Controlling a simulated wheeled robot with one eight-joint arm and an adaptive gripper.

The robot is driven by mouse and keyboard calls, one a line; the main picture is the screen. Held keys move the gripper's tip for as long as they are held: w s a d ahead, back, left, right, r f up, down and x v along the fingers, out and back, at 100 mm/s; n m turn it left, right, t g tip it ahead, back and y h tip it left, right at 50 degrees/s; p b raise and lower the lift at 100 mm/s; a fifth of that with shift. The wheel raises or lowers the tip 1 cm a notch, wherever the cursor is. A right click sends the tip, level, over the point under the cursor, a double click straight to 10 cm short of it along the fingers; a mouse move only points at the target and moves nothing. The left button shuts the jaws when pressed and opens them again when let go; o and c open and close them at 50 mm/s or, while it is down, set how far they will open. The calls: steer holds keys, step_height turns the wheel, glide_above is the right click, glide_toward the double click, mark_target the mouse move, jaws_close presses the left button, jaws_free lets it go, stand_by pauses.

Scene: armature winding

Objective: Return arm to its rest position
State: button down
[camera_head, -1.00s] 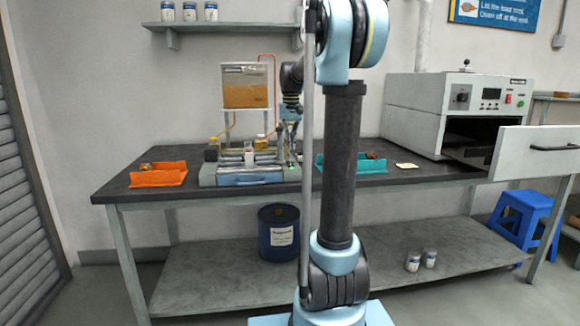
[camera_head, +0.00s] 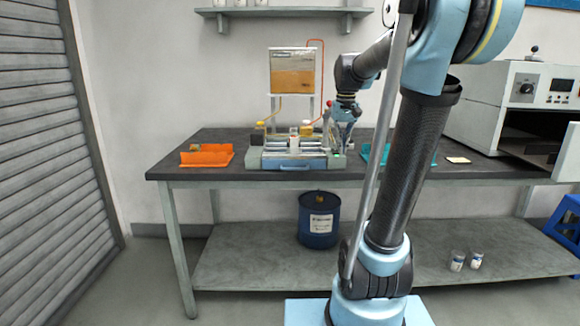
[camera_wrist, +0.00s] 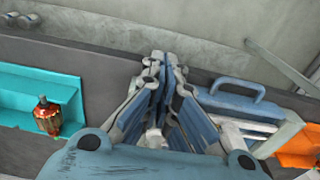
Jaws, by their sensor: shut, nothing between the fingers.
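My arm rises from its light-blue base, leans right and reaches back over the bench. My gripper (camera_head: 343,134) hangs near the right end of the winding machine (camera_head: 290,163), small and partly unclear in the head view. In the wrist view my gripper (camera_wrist: 165,62) has its fingers together with nothing between them. The machine's blue handle (camera_wrist: 237,90) lies right of the fingers. A teal tray (camera_wrist: 95,92) lies to the left, with a copper-red armature (camera_wrist: 47,115) in it. I cannot tell from the wrist view how high the fingers are.
An orange tray (camera_head: 206,163) sits on the bench (camera_head: 170,170) at left. An oven (camera_head: 500,100) stands at right. A wall shelf (camera_head: 285,12) is above. The left floor is clear.

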steer(key=s+f+t, duration=0.1)
steer(key=s+f, duration=2)
steer(key=s, duration=0.3)
steer(key=shift+s+t, duration=0.15)
steer(key=shift+t, duration=0.15)
steer(key=shift+w+f, duration=0.2)
steer(key=shift+w, duration=0.25)
